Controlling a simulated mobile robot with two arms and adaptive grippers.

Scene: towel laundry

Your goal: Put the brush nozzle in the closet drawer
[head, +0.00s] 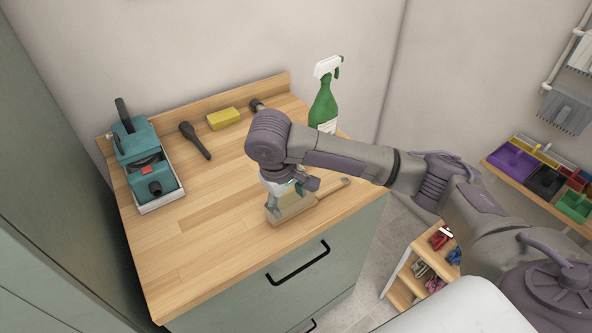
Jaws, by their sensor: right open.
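Two dark nozzle-like pieces lie on the wooden top of the green closet. One is a long dark piece (195,140) beside the teal machine; the other is a dark piece (256,104) near the back ledge, partly hidden by my arm. I cannot tell which is the brush nozzle. My right gripper (284,199) is open and points down at a light wooden brush (293,211) with a handle, near the front edge; I cannot tell whether they touch. The closet drawer (345,246), with a black bar handle, is closed below the top. My left gripper is out of view.
A teal machine (143,158) stands in a tray at the left. A yellow sponge (224,119) and a green spray bottle (323,104) stand at the back. The front left of the wooden top (185,255) is clear. Shelves with coloured bins (513,159) are at the right.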

